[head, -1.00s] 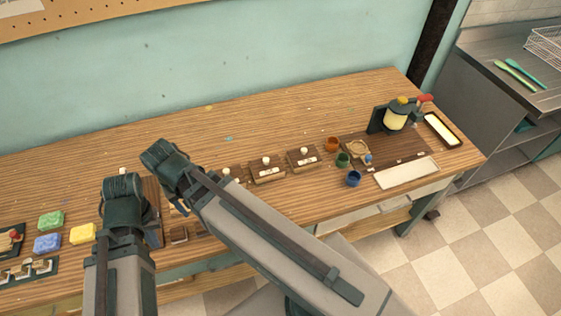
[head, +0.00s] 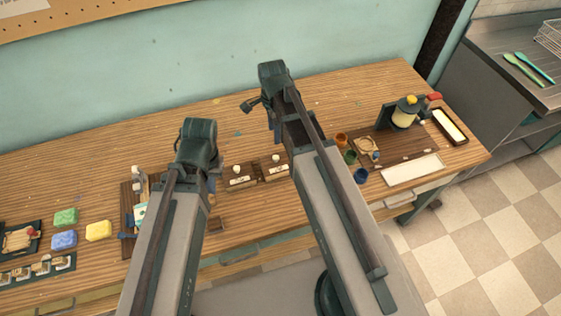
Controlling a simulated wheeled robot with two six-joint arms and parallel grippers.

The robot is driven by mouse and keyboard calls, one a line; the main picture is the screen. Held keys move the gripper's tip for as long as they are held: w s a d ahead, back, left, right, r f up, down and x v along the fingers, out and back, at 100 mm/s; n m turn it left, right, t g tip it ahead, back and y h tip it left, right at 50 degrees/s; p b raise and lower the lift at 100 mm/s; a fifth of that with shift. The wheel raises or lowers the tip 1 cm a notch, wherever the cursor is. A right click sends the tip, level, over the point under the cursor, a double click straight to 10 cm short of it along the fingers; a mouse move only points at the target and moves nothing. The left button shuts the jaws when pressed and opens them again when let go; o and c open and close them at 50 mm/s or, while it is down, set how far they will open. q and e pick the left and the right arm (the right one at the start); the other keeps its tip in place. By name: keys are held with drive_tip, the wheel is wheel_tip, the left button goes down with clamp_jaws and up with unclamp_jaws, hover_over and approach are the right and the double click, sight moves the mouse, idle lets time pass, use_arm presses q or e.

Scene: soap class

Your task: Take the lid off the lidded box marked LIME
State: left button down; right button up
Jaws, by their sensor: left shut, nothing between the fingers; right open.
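Two small wooden lidded boxes with white knobs and pale labels show in the head view: one at the left (head: 240,181) and one to its right (head: 274,171). Their lids are on. The labels are too small to read, so I cannot tell which is LIME. A further lidded box seen earlier at the right of this row is hidden by my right arm. My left gripper (head: 212,187) is shut and empty, just left of the left box. My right gripper (head: 276,132) is open above and behind the right box, its fingertips partly hidden by its own arm.
Orange (head: 341,140), green (head: 350,157) and blue (head: 361,175) cups stand right of the boxes, near a dark board with a dispenser (head: 404,115). Green (head: 66,216), blue (head: 63,239) and yellow (head: 98,231) soaps lie left.

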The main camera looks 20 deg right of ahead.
drive_tip(key=b, duration=0.8)
hover_over(276, 157)
drive_tip(key=f, duration=0.8)
drive_tip(key=shift+a+f, duration=0.25)
drive_tip(key=shift+f, duration=0.1)
use_arm(q)
wheel_tip(276, 157, down, 8)
drive_tip(key=shift+f, duration=0.25)
use_arm(e)
drive_tip(key=shift+r, duration=0.1)
use_arm(q)
wheel_tip(276, 157, down, 5)
drive_tip(key=b, duration=0.5)
drive_tip(key=shift+f, duration=0.15)
use_arm(e)
drive_tip(key=f, duration=0.5)
drive_tip(key=shift+d+f, duration=0.2)
drive_tip(key=shift+r, duration=0.1)
clamp_jaws()
